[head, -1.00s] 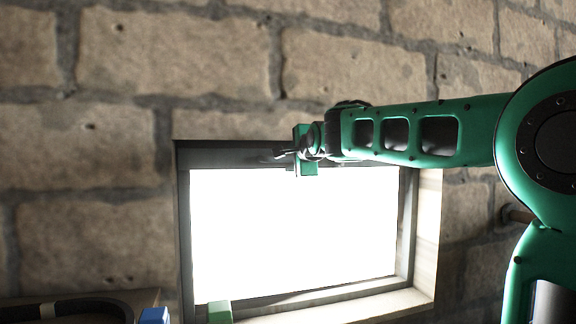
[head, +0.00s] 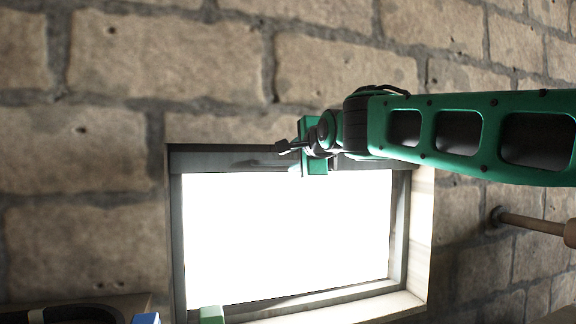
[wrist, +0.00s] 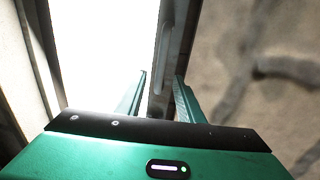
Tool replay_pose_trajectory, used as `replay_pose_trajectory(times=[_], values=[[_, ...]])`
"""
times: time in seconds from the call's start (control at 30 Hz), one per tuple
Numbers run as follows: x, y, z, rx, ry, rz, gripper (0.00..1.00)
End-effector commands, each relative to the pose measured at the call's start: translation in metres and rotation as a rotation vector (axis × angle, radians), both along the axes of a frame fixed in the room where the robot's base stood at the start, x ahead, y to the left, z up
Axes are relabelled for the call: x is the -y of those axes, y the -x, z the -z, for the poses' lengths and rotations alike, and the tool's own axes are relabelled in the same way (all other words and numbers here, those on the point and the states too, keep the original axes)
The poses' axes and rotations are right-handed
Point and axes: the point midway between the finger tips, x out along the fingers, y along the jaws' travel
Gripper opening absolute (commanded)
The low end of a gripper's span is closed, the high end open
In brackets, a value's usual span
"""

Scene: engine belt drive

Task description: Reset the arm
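My green arm reaches in from the right in the head view, and my gripper (head: 284,147) is in front of the top frame of a bright window. In the wrist view my gripper (wrist: 160,85) shows two green fingers standing apart with nothing between them but the window frame behind. The gripper is open and empty. I cannot tell from these views how far the fingers are from the frame.
The bright window (head: 285,235) sits in a stone brick wall (head: 160,50). A green block (head: 212,314) and a blue block (head: 146,318) show at the bottom edge, beside a dark curved thing (head: 70,314). A rod (head: 530,222) sticks out at the right.

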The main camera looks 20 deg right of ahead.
Motion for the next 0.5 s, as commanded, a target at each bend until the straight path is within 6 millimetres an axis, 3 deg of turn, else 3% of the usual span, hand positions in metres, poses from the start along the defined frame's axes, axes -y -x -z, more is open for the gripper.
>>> replay_pose_trajectory(times=[0.27, 0.37, 0.5], values=[[0.004, 0.002, 0.007, -0.019, 0.017, 0.003, 0.34], [0.017, 0.011, 0.033, -0.091, 0.074, 0.009, 0.34], [0.045, 0.04, 0.101, -0.285, 0.218, -0.004, 0.34]])
